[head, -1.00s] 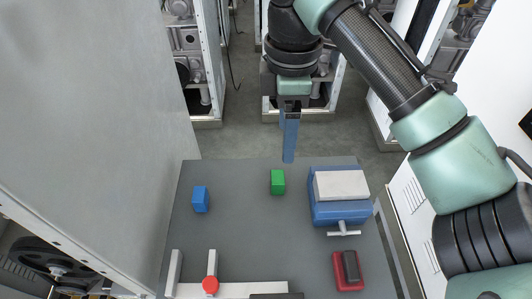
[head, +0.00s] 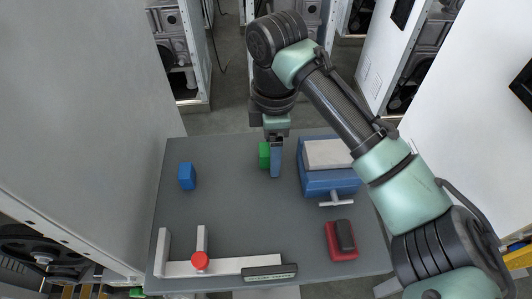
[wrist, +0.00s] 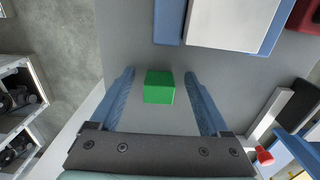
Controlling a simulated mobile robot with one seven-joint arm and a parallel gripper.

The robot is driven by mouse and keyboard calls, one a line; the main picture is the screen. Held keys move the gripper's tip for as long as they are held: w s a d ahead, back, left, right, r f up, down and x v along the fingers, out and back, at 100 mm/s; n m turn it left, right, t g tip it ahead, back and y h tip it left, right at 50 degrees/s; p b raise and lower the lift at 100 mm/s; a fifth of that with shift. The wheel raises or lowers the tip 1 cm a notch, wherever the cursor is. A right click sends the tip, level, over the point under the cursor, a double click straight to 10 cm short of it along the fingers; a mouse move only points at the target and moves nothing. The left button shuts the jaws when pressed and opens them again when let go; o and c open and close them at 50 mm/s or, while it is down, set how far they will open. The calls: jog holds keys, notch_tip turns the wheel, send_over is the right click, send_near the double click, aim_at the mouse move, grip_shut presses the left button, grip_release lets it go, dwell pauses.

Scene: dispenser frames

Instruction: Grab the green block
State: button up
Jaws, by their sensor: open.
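The green block (head: 264,154) stands on the grey table (head: 225,215) near its far edge. My gripper (head: 276,172) points down at it, and its blue finger covers the block's right part in the head view. In the wrist view the green block (wrist: 159,87) lies between the two blue fingers of my open gripper (wrist: 160,82), with a gap on each side. I cannot tell how far the fingertips are above the table.
A blue vise (head: 325,183) with a pale top is close on the right. A blue block (head: 187,176) stands to the left. A red block with a dark top (head: 341,240) and a white bracket with a red knob (head: 200,261) are nearer. The table's middle is clear.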

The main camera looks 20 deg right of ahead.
grip_shut()
dwell(0.4)
